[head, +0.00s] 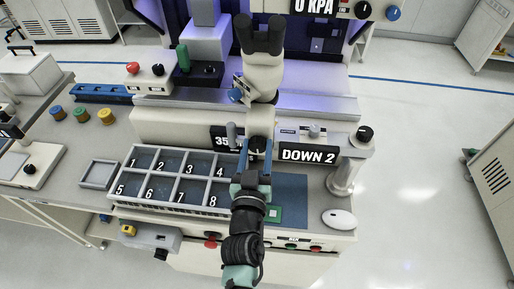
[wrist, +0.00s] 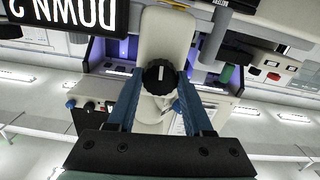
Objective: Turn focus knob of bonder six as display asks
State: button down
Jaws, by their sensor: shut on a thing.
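The black focus knob (wrist: 159,76) with a white pointer line shows in the wrist view, on the front of the pale microscope column of the bonder. The line stands about upright in that picture. My gripper (wrist: 160,88) has its two blue fingers on either side of the knob and is shut on it. In the head view my gripper (head: 256,146) reaches to the column below the microscope head (head: 262,75), and the arm hides much of the knob. The display (head: 309,154) reads "DOWN 2"; part of it shows upside down in the wrist view (wrist: 75,12).
A tray (head: 163,207) with numbered compartments lies left of my arm. Another black knob (head: 364,133) stands right of the display. A white mouse (head: 339,219) lies at the bench's right corner. A partly hidden display (head: 222,139) is left of my gripper. Floor at right is clear.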

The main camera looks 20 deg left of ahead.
jog(key=n, duration=0.8)
jog(key=shift+n, duration=0.4)
jog(key=n, duration=0.4)
jog(key=shift+n, duration=1.9)
jog(key=shift+c, duration=1.5)
grip_release()
